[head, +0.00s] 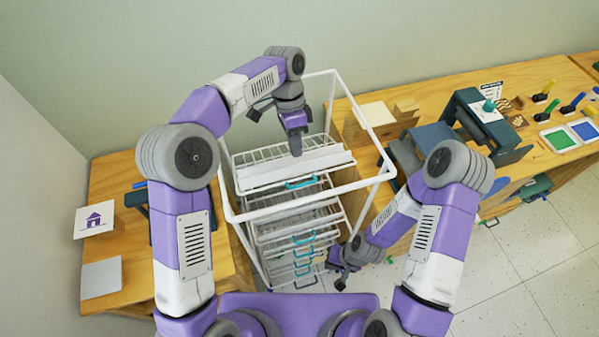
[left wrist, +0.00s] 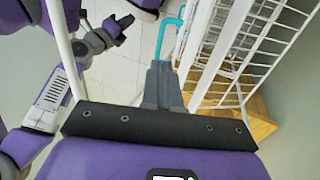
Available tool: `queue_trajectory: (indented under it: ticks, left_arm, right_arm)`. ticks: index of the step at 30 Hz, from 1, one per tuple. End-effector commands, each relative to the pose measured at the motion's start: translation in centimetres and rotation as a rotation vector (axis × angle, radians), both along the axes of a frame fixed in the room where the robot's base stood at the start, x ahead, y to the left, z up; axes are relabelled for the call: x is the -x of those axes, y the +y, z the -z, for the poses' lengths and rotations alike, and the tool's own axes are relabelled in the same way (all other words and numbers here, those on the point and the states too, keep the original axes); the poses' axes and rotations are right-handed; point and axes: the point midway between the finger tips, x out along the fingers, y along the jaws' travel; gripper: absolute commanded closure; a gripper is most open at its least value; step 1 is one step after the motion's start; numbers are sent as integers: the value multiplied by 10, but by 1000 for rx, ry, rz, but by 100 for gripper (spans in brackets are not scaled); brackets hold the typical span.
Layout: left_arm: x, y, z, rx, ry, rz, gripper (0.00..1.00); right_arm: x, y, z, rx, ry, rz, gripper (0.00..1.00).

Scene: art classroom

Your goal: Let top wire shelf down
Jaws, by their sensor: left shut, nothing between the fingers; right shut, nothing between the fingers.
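The white wire rack (head: 238,218) stands in front of me, with several wire shelves stacked inside its frame. The top wire shelf (head: 268,153) has a wide white band along its front and a teal handle (head: 300,183). My left gripper (head: 296,153) is shut and empty, pointing down over the top shelf. In the left wrist view its shut fingers (left wrist: 162,68) are close to a teal handle (left wrist: 167,38); I cannot tell whether they touch. White wire grid (left wrist: 262,40) stands right of them. My right gripper (head: 341,274) is shut and empty, low beside the rack's right front.
Wooden counters (head: 455,95) with art supplies flank the rack. A card with a purple house (head: 94,220) lies at left.

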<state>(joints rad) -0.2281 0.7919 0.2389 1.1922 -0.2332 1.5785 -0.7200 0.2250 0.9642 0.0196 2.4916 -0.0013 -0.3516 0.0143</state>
Motion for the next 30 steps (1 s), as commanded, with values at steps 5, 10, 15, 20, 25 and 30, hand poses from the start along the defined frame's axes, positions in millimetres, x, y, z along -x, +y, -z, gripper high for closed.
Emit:
queue_trajectory:
  ticks: [5, 10, 15, 20, 25, 30]
  left_arm:
    - [14, -3, 39, -2, 4, 1, 100]
    - [24, -7, 67, -2, 3, 1, 100]
    - [30, -9, 85, -1, 0, -1, 100]
    - [31, -10, 91, 0, -1, -1, 100]
    - [31, -10, 91, 0, -1, -1, 100]
    - [32, -11, 92, -1, -3, 1, 100]
  right_arm:
    - [0, 0, 6, 0, -1, 0, 100]
    - [0, 0, 7, 0, -1, 0, 100]
    - [0, 0, 7, 0, -1, 0, 100]
    - [0, 0, 7, 0, -1, 0, 100]
    - [0, 0, 7, 0, -1, 0, 100]
    - [0, 0, 9, 0, -1, 0, 100]
